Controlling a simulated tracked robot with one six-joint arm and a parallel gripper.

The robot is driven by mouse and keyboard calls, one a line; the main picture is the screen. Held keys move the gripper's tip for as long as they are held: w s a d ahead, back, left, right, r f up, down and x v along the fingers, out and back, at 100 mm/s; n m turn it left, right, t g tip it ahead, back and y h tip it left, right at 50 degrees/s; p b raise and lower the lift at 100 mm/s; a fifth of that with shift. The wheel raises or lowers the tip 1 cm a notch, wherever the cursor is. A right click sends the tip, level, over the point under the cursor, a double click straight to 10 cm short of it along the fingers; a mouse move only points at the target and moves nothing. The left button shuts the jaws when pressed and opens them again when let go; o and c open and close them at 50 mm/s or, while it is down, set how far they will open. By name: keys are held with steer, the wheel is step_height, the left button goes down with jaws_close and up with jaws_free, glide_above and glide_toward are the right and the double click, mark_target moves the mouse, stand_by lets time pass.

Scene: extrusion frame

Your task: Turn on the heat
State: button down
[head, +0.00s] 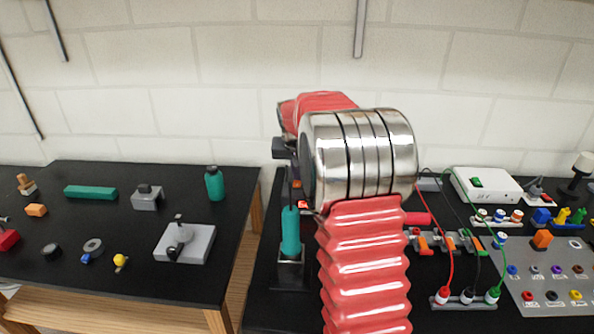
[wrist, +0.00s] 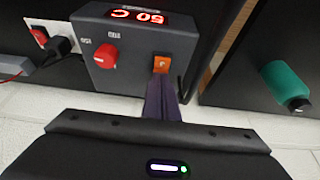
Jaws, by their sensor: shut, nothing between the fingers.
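A grey control box (wrist: 135,60) shows upside down in the wrist view. It has a lit red display (wrist: 138,16) that seems to read 50 C, a red knob (wrist: 105,56) and an orange switch (wrist: 161,63). My gripper (wrist: 162,82) is shut and empty, with its dark fingertips right at the edge of the orange switch. I cannot tell whether they touch it. In the head view my arm hides most of the box; only a small red lit patch shows beside the arm.
A black plug (wrist: 62,46) and socket sit beside the box in the wrist view; a teal bottle (wrist: 283,82) is at the right. Connectors and a grey panel (head: 550,275) crowd the right bench.

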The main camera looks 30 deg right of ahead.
steer(key=shift+a, duration=0.1)
steer(key=shift+w+f, duration=0.1)
steer(key=shift+w, duration=0.05)
stand_by(0.4)
steer(key=shift+s, duration=0.25)
steer(key=shift+s+a, duration=0.35)
steer(key=shift+s, duration=0.15)
steer(key=v, duration=1.4)
steer(key=shift+w+d, duration=0.15)
steer(key=shift+w, duration=0.05)
